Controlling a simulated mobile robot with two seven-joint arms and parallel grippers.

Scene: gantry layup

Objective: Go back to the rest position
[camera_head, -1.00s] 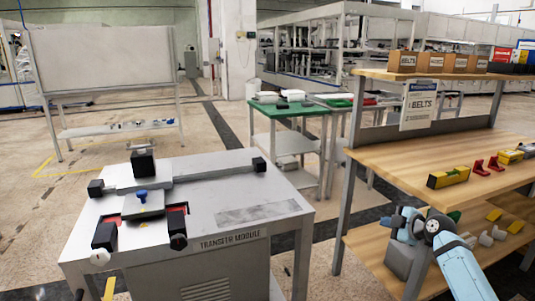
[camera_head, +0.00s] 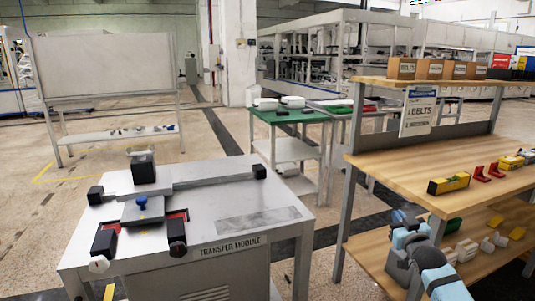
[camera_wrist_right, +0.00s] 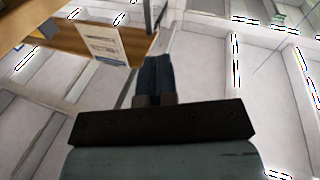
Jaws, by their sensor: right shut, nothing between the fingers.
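My right gripper (camera_head: 401,214) shows at the lower right of the head view, in front of the wooden bench, at the end of my light-blue arm. In the right wrist view its dark blue fingers (camera_wrist_right: 157,75) are pressed together with nothing between them. My left gripper is not in view.
The wooden bench (camera_head: 375,152) with a BELTS sign (camera_head: 416,111) and a lower shelf stands beside my right arm. The transfer module (camera_head: 265,215) stands at front left. Open floor lies beyond it.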

